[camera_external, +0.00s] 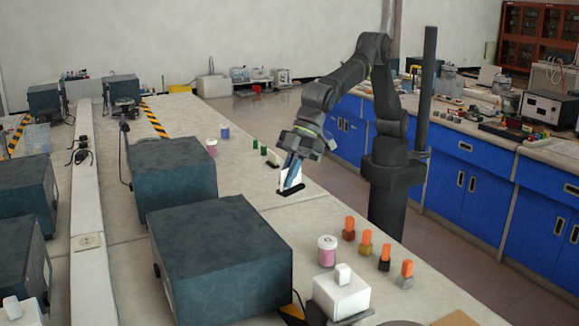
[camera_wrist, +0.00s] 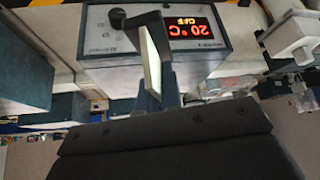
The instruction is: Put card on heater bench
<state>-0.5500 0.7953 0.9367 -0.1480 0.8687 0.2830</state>
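My gripper (camera_external: 291,180) points down above the bench, left of my arm's column. A thin whitish card (camera_external: 293,170) stands nearly upright at its blue-grey fingers. In the wrist view the card (camera_wrist: 153,62) shows as a pale, tilted strip with a dark edge, between the fingers, which look closed on it. A black piece (camera_external: 285,191) is right under the fingertips; I cannot tell whether it touches them. The wrist view shows a grey heater unit (camera_wrist: 100,42) upside down, with a red and orange display (camera_wrist: 192,38) reading 20 °C and OFF.
Large dark teal boxes (camera_external: 220,258) stand left on the bench (camera_external: 240,182). A pink-and-white jar (camera_external: 327,252), several orange-topped bottles (camera_external: 365,243) and a white device (camera_external: 341,296) stand at the front right. Small green-topped vials (camera_external: 263,149) stand behind my gripper.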

